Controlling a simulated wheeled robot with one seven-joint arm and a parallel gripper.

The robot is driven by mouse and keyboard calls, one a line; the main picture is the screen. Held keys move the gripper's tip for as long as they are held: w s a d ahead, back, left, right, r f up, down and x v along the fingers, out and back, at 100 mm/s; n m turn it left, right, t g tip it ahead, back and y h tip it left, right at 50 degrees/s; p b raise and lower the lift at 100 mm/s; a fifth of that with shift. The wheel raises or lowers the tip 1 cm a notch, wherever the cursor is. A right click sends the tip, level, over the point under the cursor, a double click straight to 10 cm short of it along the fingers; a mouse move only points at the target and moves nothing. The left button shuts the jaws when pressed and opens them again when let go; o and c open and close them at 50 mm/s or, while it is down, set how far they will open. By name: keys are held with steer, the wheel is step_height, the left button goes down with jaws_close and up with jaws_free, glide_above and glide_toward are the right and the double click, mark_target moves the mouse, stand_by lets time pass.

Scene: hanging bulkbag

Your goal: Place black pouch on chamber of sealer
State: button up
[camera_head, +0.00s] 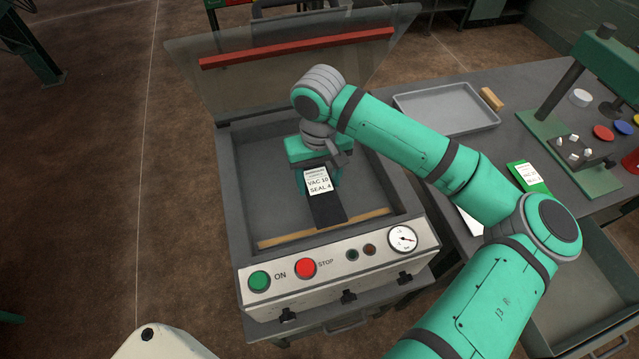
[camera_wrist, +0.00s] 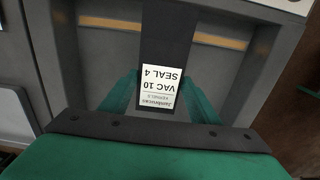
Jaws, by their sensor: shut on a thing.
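The black pouch (camera_head: 327,210) has a white label reading "VAC 10 SEAL 4". In the head view it is over the chamber of the sealer (camera_head: 262,205), its front end near the tan seal bar (camera_head: 285,238). My gripper (camera_head: 318,178) is inside the chamber outline and shut on the pouch near the label. In the wrist view the pouch (camera_wrist: 163,50) lies between the two green fingers (camera_wrist: 160,92) and crosses the seal bar (camera_wrist: 215,41). I cannot tell whether the pouch touches the chamber floor. The sealer's clear lid (camera_head: 300,75) with a red bar is open.
The sealer's front panel has a green ON button (camera_head: 259,280), a red STOP button (camera_head: 306,268) and a gauge (camera_head: 402,237). To the right, a table holds a grey tray (camera_head: 447,107), a green pouch (camera_head: 530,176) and a green press (camera_head: 575,150).

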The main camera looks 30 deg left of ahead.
mark_target(319, 197)
step_height(319, 197, down, 7)
steer(key=shift+s+r, duration=0.1)
steer(key=shift+f, duration=0.35)
steer(key=shift+f, duration=0.15)
steer(key=o, duration=1.1)
steer(key=shift+d, duration=0.15)
